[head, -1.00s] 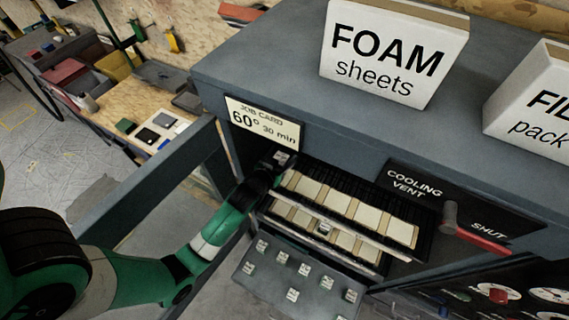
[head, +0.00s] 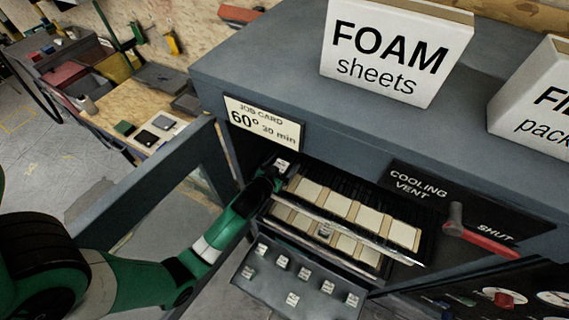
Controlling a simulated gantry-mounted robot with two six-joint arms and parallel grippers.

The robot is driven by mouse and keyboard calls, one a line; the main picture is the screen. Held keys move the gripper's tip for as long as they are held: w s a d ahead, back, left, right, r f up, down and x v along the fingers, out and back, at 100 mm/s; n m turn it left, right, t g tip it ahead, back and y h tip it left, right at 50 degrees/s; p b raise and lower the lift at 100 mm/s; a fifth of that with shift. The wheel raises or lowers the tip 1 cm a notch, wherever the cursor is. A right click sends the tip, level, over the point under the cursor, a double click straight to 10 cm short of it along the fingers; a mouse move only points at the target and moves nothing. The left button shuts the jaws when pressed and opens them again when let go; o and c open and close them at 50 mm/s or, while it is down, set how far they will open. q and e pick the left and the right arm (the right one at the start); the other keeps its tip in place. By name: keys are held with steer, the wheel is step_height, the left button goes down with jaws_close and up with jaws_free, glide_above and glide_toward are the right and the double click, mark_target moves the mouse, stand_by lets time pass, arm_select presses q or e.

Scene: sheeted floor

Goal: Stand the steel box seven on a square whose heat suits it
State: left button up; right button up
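My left gripper (head: 276,172) reaches through the open front of the grey oven to the left end of the upper rack. It appears shut on a small steel box (head: 284,162) with a pale label; the number is too small to read. The upper rack (head: 345,205) carries a row of cream squares (head: 340,205). The lower rack below it has more cream squares (head: 345,246), and a small labelled box (head: 325,230) stands there. The held box is above or beside the upper row; I cannot tell which. My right gripper is not in view.
A grey tray (head: 318,310) below the racks holds several small labelled boxes. A job card (head: 262,122) reads 60°, 30 min. The cooling vent's red lever (head: 485,242) is at SHUT. The open oven door (head: 130,195) stands left. A foam sheets box (head: 390,55) sits on top.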

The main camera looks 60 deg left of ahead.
arm_select(q)
steer(key=shift+r, duration=0.15)
steer(key=shift+s+d+r, duration=0.15)
steer(key=shift+s, duration=0.1)
steer(key=p+v, duration=0.1)
steer(key=v, duration=1)
steer(key=shift+p, duration=0.35)
steer(key=shift+s+d, duration=0.1)
steer(key=shift+d, duration=0.05)
